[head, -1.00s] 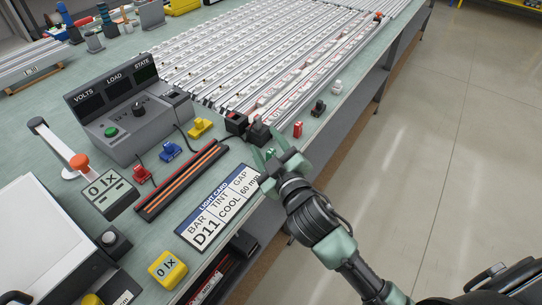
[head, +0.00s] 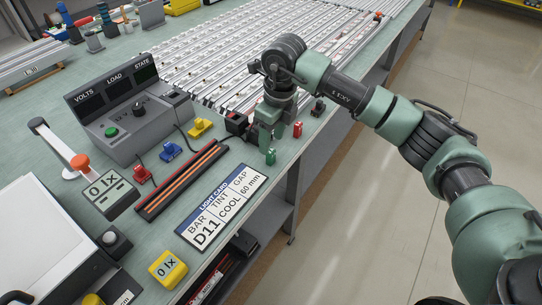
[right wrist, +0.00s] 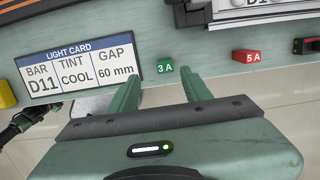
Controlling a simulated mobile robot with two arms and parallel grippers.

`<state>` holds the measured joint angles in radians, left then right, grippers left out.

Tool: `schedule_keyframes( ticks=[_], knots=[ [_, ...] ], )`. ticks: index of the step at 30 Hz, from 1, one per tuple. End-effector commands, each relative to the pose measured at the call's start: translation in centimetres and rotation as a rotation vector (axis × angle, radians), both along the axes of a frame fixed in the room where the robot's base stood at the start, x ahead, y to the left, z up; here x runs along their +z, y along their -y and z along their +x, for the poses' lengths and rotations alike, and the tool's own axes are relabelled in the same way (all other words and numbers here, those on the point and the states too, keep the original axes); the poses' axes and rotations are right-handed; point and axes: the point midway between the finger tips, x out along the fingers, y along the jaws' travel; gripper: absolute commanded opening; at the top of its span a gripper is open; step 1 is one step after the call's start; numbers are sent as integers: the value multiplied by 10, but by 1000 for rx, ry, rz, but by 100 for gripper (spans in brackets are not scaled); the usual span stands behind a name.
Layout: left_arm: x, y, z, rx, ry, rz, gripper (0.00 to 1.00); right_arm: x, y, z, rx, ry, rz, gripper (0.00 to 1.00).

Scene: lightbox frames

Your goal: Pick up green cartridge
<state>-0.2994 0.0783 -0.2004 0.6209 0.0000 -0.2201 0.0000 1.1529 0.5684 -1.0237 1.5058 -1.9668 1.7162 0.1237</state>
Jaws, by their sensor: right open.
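The green cartridge (head: 270,157), a small block, stands near the bench's front edge, by the top right corner of the light card. In the right wrist view the green cartridge (right wrist: 165,69) is marked "3 A" and shows just beyond and between the fingertips. My right gripper (head: 265,136) points down beside it, with the fingers partly hidden by the wrist. In the right wrist view the right gripper (right wrist: 161,82) is open, with nothing between its fingers. My left gripper is not in view.
The red "5 A" cartridge (head: 298,130) stands close by on the right. The light card (head: 222,207) lies to the left. A dark holder (head: 236,122) and the lamp bars (head: 215,55) are behind. The bench's front edge is close on the right.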

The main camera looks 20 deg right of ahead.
Motion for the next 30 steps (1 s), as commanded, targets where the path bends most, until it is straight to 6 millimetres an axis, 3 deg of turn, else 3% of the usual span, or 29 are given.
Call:
schedule_keyframes(
  ticks=[15,25,26,30],
  knots=[
    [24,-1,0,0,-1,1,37,-64,2,10,-1,-6,-6,49],
    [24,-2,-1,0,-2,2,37,-73,1,11,2,-1,-5,49],
    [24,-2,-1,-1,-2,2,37,-73,1,11,2,-1,-5,44],
    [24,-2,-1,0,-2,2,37,-73,1,11,1,-1,-5,5]
  ],
)
